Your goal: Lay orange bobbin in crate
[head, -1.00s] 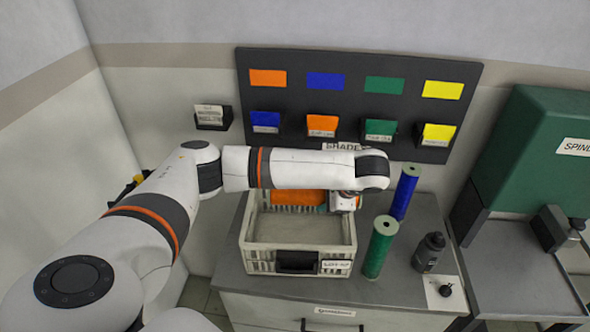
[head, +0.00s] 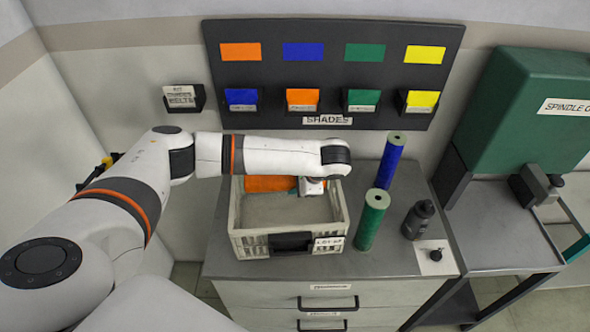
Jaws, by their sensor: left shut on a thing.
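The orange bobbin (head: 268,184) lies on its side at the back of the crate, below my left forearm. The crate (head: 262,245) is a pale slatted box on the grey cabinet top, with a dark handle and a label in front. My left gripper (head: 311,187) points down over the crate's back right part, at the bobbin's right end. It is shut on the bobbin; its fingertips are mostly hidden. I cannot tell whether the bobbin touches the crate floor. My right gripper is not in view.
A green bobbin (head: 371,222) and a blue bobbin (head: 391,162) stand upright right of the crate. A dark bottle (head: 418,220) and a small black knob on a white card (head: 436,256) are further right. A shade board (head: 335,70) hangs behind. A green spindle machine (head: 530,110) stands at right.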

